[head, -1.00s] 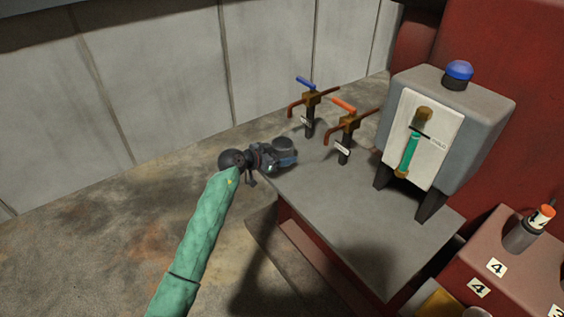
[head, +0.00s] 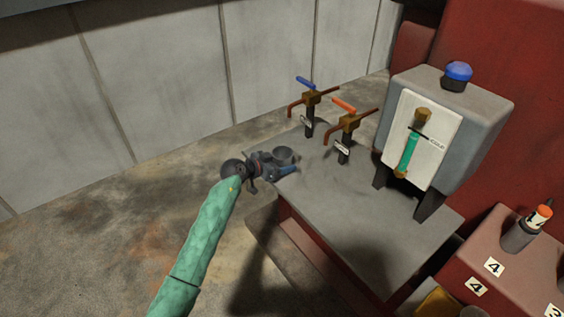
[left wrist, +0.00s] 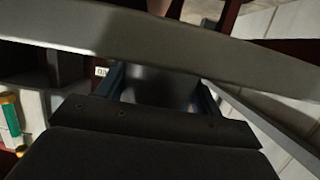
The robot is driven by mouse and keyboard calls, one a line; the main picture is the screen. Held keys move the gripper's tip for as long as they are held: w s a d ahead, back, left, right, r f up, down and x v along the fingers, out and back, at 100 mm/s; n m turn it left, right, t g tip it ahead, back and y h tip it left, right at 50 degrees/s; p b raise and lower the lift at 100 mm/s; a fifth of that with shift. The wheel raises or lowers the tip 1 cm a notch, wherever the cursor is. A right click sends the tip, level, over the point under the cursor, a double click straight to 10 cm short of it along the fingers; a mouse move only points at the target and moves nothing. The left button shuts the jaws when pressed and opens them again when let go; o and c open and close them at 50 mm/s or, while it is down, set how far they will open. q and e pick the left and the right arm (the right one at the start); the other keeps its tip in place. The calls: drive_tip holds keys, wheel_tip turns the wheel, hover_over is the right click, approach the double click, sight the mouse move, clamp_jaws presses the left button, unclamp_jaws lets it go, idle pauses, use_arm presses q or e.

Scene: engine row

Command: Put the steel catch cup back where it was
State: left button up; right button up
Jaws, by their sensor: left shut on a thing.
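The steel catch cup (head: 284,155) is a small grey cup at the left end of the grey bench top in the head view. My left gripper (head: 284,168) is shut on it, with the blue fingers at its sides. The cup looks upright, near the bench's left edge; I cannot tell whether it touches the top. In the left wrist view the cup (left wrist: 160,88) shows dark and partly hidden between the two blue fingers. My right gripper is not in view.
Two taps stand behind the cup, one with a blue handle (head: 306,83) and one with an orange handle (head: 343,105). A grey tank (head: 465,125) with a sight gauge stands on the right of the bench top (head: 370,225). The bench's front middle is clear.

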use_arm(q)
drive_tip(key=o, duration=1)
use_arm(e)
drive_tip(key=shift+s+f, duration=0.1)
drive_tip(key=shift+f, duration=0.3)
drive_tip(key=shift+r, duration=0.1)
use_arm(q)
drive_tip(key=shift+b+v, duration=1)
drive_tip(key=shift+v, duration=5.05)
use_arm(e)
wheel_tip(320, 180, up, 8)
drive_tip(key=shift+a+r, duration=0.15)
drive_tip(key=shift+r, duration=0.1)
